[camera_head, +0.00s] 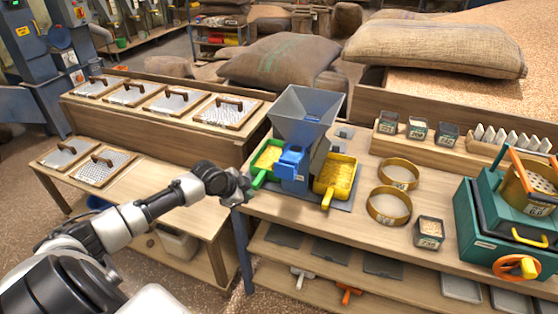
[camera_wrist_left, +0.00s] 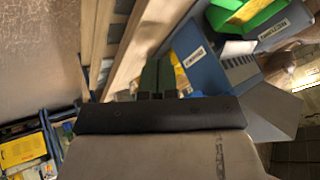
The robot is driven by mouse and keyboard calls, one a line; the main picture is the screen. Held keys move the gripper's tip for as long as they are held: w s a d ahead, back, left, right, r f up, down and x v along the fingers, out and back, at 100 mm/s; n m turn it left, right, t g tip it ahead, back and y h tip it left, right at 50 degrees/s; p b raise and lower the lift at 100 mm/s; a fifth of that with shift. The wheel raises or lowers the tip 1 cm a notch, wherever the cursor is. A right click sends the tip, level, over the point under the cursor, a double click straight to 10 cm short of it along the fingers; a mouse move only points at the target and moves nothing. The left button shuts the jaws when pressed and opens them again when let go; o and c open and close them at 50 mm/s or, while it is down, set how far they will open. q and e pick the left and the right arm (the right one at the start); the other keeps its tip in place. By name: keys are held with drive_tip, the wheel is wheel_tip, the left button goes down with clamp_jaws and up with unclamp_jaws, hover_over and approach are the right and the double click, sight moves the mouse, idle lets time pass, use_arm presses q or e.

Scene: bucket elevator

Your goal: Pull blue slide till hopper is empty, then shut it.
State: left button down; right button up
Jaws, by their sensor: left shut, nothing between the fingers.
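A grey funnel-shaped hopper (camera_head: 306,108) stands on a small stand on the workbench. Its inner walls show bare grey; I cannot tell whether grain lies at the bottom. A blue slide part (camera_head: 292,163) sits low on its front. A green tray (camera_head: 259,178) with yellow grain is on its left, a yellow tray (camera_head: 334,184) with grain on its right. My left gripper (camera_head: 246,190) is shut and empty, just left of the green tray's handle. In the left wrist view the left gripper (camera_wrist_left: 158,92) faces the blue body (camera_wrist_left: 200,60), with the green tray (camera_wrist_left: 238,12) above it.
Two round sieves (camera_head: 389,207) and a jar (camera_head: 429,232) stand right of the hopper. A teal machine (camera_head: 480,225) is at the far right. A side bench (camera_head: 150,180) with screen frames (camera_head: 105,168) lies left. Grain sacks (camera_head: 280,62) are behind.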

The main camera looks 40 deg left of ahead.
use_arm(q)
drive_tip(key=s+d+r+m+h+p, duration=0.1)
drive_tip(key=d+r+m, duration=0.1)
drive_tip(key=r, duration=0.6)
drive_tip(key=s+d+r+m+h, duration=0.1)
drive_tip(key=d+r+m, duration=0.2)
drive_tip(key=r, duration=0.4)
drive_tip(key=shift+g, duration=0.3)
drive_tip(key=w+f+p, duration=0.1)
drive_tip(key=w+f, duration=0.1)
drive_tip(key=w+d+f+p, duration=0.1)
drive_tip(key=w+f, duration=0.2)
drive_tip(key=w+f+p, duration=0.2)
drive_tip(key=w, duration=0.1)
drive_tip(key=shift+w+d+f, duration=0.15)
drive_tip(key=shift+d, duration=0.25)
drive_tip(key=shift+w+a+f, duration=0.15)
drive_tip(key=shift+w+a, duration=0.05)
drive_tip(key=shift+w, duration=0.4)
